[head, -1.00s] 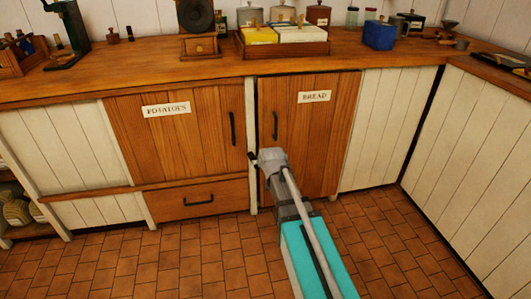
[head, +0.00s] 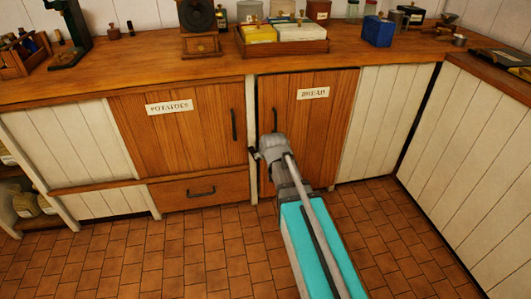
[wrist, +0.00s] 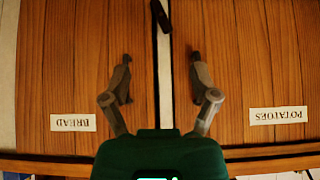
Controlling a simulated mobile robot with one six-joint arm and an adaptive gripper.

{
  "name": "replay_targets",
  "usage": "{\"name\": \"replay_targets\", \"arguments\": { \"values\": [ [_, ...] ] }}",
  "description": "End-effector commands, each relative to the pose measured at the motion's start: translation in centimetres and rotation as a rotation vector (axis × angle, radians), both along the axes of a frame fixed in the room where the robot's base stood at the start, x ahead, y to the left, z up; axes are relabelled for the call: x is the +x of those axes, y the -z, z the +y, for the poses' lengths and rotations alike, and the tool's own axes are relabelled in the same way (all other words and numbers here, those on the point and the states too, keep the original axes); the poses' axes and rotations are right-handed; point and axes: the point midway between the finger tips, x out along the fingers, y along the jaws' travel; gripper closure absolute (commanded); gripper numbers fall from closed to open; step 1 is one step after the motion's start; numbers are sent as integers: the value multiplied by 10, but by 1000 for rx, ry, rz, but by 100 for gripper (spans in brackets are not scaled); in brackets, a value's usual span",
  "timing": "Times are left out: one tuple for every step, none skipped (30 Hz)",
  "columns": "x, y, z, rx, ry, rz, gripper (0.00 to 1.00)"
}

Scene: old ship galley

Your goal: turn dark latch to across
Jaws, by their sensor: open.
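The dark latch (wrist: 160,16) shows at the top edge of the wrist view, on the pale post between two wooden doors. It lies nearly along the post, slightly tilted, and is partly cut off by the frame. My gripper (wrist: 161,62) is open and empty, its fingers spread on either side of the post, with the latch beyond the fingertips in the picture. In the head view my gripper (head: 258,153) is in front of the left edge of the BREAD door (head: 325,125). There I cannot clearly tell the latch from the dark finger parts.
The POTATOES door (head: 180,135) is left of the post, with a dark handle (head: 234,125). The BREAD door's handle (head: 275,118) is close above my gripper. A drawer (head: 200,190) is below left. The wooden counter (head: 140,72) overhangs the doors. The tiled floor in front is clear.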

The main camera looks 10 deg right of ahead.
Motion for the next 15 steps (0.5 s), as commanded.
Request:
{"name": "replay_targets", "arguments": {
  "values": [
    [-1,-1,0,0,0,2,23],
    [-1,-1,0,0,0,3,23],
    [-1,-1,0,0,0,4,23],
    [-1,-1,0,0,0,4,23],
    [-1,-1,0,0,0,4,23],
    [-1,-1,0,0,0,4,23],
    [-1,-1,0,0,0,4,23],
    [-1,-1,0,0,0,4,23],
    [-1,-1,0,0,0,4,23],
    [-1,-1,0,0,0,4,23],
    [-1,-1,0,0,0,4,23],
    [-1,-1,0,0,0,4,30],
    [-1,-1,0,0,0,5,36],
    [-2,-1,0,0,0,7,41],
    [-4,0,0,0,0,11,43]
  ]
}}
